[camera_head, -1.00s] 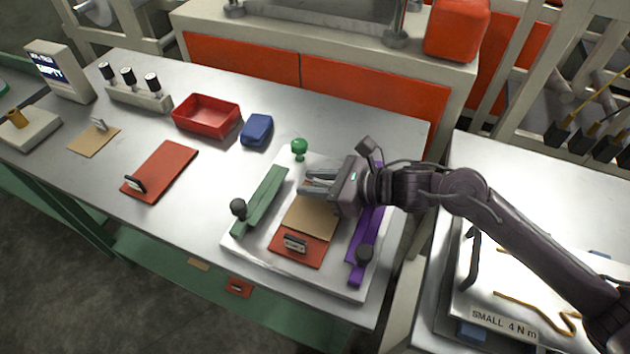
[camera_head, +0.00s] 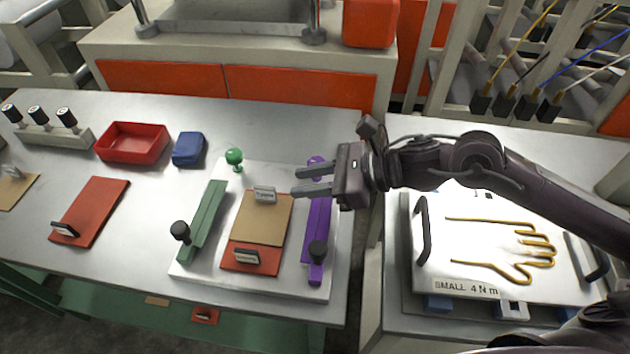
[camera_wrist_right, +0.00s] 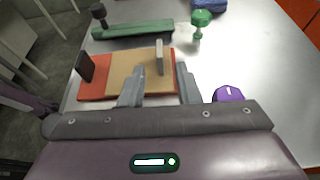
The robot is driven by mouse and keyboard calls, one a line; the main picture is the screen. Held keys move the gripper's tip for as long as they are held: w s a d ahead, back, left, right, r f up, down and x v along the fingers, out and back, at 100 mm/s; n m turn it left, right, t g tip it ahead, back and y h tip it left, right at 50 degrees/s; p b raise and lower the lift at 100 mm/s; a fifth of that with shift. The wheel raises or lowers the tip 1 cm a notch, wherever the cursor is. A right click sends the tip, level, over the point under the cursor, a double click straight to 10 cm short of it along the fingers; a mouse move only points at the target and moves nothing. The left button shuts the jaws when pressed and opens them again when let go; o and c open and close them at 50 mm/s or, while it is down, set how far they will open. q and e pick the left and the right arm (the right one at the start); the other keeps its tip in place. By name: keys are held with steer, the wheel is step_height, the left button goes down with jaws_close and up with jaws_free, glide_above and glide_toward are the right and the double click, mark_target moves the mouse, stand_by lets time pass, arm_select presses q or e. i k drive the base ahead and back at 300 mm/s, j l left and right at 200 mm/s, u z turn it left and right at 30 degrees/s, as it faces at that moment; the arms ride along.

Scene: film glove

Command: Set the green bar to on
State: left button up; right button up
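The green bar (camera_head: 204,220) lies on the left side of a white board (camera_head: 285,284). It has a black knob (camera_head: 180,231) at its near end. A green knob (camera_head: 234,157) stands beyond its far end. In the right wrist view the green bar (camera_wrist_right: 135,30) lies ahead of the fingers. My right gripper (camera_head: 312,180) is open and empty, above the far right part of the board near the purple bar (camera_head: 318,225). Its two fingers (camera_wrist_right: 160,85) show apart in the right wrist view. My left gripper is not in view. I see no on marking on the bar.
A tan plate (camera_head: 264,222) and a red plate (camera_head: 240,263) lie between the bars. A red tray (camera_head: 132,145), blue block (camera_head: 188,149) and another red plate (camera_head: 93,205) are left. A purple knob (camera_head: 316,163) is behind my fingers. A glove-wire plate (camera_head: 470,272) stands right.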

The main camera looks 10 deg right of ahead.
mark_target(193, 238)
steer(key=k+j, duration=0.3)
steer(key=k, duration=0.15)
steer(key=k+j, duration=0.3)
steer(key=k, duration=0.2)
steer(key=k+j, duration=0.25)
steer(key=k, duration=0.2)
